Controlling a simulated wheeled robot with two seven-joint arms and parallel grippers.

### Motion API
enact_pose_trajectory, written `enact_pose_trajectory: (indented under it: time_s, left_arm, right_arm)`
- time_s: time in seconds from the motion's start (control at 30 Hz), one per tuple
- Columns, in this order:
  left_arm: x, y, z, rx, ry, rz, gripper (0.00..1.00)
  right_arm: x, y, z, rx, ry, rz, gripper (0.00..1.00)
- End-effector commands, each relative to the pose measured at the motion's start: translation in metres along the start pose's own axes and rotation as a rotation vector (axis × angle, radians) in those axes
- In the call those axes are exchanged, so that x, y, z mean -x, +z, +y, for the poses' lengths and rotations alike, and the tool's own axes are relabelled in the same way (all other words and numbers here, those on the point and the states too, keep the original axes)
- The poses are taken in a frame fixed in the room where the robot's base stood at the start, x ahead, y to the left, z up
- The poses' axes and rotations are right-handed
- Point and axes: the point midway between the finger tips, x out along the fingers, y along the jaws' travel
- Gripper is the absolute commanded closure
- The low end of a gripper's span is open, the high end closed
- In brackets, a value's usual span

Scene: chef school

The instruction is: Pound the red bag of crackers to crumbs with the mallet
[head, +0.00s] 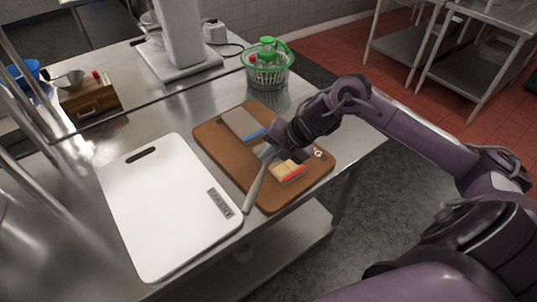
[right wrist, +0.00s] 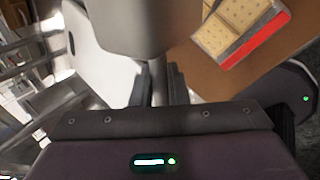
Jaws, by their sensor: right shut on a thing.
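The red-edged bag of crackers (head: 286,173) lies on the brown cutting board, near its front right edge. It also shows at the top right of the right wrist view (right wrist: 238,30), with square crackers visible through it. My right gripper (head: 277,151) is shut on the mallet, just left of and above the bag. The mallet's pale grey handle (head: 254,191) slants down toward the front edge of the brown board. The part inside the jaws is mostly hidden by the gripper. My left gripper is not in view.
The brown board (head: 215,140) also holds a bag with a blue edge (head: 242,124). A white cutting board (head: 160,215) lies to the left. A green salad spinner (head: 267,68) and a grey appliance (head: 180,50) stand behind. The steel table's right edge is close.

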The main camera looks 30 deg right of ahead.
Motion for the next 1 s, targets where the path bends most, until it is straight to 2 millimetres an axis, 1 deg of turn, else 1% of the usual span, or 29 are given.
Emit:
enact_pose_trajectory:
  time_s: [0.03, 0.47, 0.57, 0.8, 0.87, 1.0]
  left_arm:
    - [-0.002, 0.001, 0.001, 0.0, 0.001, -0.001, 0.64]
    - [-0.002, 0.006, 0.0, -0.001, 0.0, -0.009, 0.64]
    - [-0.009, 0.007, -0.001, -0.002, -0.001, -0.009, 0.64]
    - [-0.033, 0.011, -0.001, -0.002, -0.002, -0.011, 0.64]
    - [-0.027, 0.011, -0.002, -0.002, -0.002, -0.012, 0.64]
    - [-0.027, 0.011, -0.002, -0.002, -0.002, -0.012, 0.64]
  right_arm:
    - [-0.001, 0.001, 0.0, 0.001, 0.003, -0.002, 1.0]
    - [-0.002, 0.0, 0.0, 0.001, 0.003, -0.002, 1.0]
    - [-0.008, 0.0, -0.004, 0.001, 0.003, -0.001, 1.0]
    - [-0.033, 0.0, -0.022, 0.001, 0.002, -0.001, 1.0]
    - [-0.028, 0.001, -0.018, 0.002, 0.003, -0.001, 1.0]
    - [-0.028, 0.0, -0.018, 0.001, 0.002, -0.001, 1.0]
